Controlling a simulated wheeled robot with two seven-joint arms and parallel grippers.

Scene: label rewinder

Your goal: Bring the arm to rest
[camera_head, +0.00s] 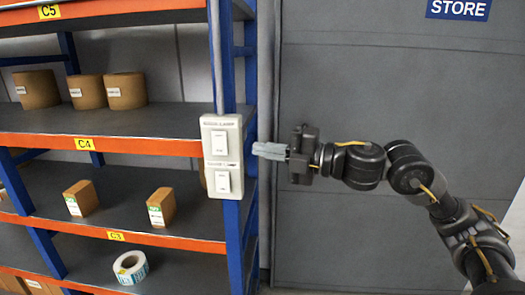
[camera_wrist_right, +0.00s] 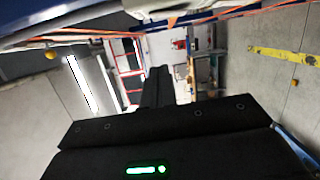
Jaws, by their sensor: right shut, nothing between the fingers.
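My right arm (camera_head: 365,165) reaches in from the lower right of the head view. Its gripper (camera_head: 258,150) points left, with its fingers shut and nothing between them. The fingertips are just right of a white switch panel (camera_head: 207,160) on the blue rack post. A small gap shows between tips and panel in the picture; the depth between them I cannot tell. The panel has an upper rocker switch (camera_head: 219,142) and a lower one (camera_head: 223,182). In the right wrist view the closed dark fingers (camera_wrist_right: 156,85) show in the middle. My left gripper is not in view.
A blue and orange rack (camera_head: 120,145) fills the left, holding brown rolls (camera_head: 125,90), small boxes (camera_head: 161,206) and a white-blue label roll (camera_head: 130,267). A large grey door (camera_head: 400,85) with a STORE sign (camera_head: 459,9) stands behind my arm. Space around the forearm looks clear.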

